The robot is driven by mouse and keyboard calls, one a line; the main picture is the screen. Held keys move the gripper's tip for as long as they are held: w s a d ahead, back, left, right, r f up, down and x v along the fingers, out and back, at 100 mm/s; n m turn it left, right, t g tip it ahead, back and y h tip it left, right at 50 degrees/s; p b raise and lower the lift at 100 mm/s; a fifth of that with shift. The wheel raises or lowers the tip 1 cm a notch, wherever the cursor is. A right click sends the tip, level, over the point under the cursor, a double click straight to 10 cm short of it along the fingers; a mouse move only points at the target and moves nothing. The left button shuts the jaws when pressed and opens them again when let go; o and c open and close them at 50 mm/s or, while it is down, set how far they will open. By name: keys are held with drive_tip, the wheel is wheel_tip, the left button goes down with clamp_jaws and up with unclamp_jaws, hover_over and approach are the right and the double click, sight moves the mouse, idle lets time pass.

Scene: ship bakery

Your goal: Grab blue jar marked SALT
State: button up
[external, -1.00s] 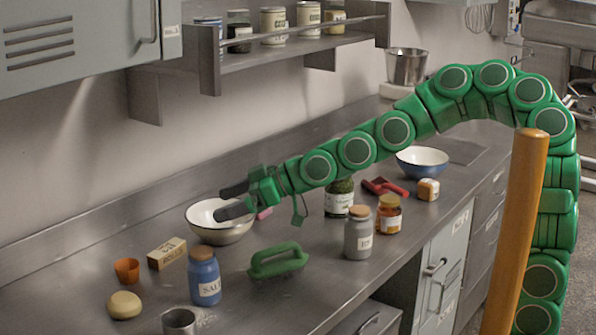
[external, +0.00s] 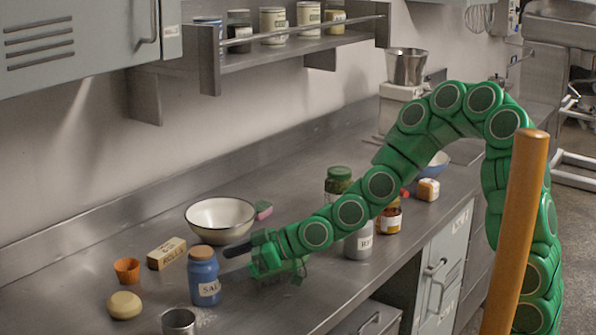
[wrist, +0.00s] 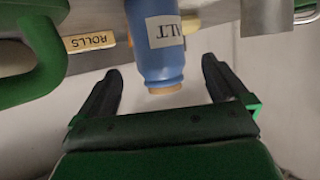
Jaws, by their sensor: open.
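The blue jar (external: 204,279) with a cork lid and a SALT label stands upright at the near left of the steel counter. My gripper (external: 232,249) is just to its right, with its dark fingers pointing at the jar. In the wrist view the jar (wrist: 158,62) appears upside down, its label partly readable as "ALT". There its lid end lies between the tips of my open gripper (wrist: 162,82), with a gap on each side. The fingers do not hold it.
A box marked ROLLS (external: 167,253), an orange cup (external: 127,270), a round yellowish item (external: 125,305) and a metal cup (external: 179,321) stand around the jar. A white bowl (external: 220,216) is behind.

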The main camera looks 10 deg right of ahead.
sight(204, 278)
drive_tip(key=shift+a+f, duration=0.15)
drive_tip(key=shift+f, duration=0.15)
drive_tip(key=shift+f+x, duration=0.2)
drive_tip(key=shift+x, duration=1.7)
drive_tip(key=shift+f+x, duration=0.2)
drive_tip(key=shift+x, duration=1.7)
drive_tip(key=shift+c, duration=0.2)
drive_tip(key=c, duration=1.4)
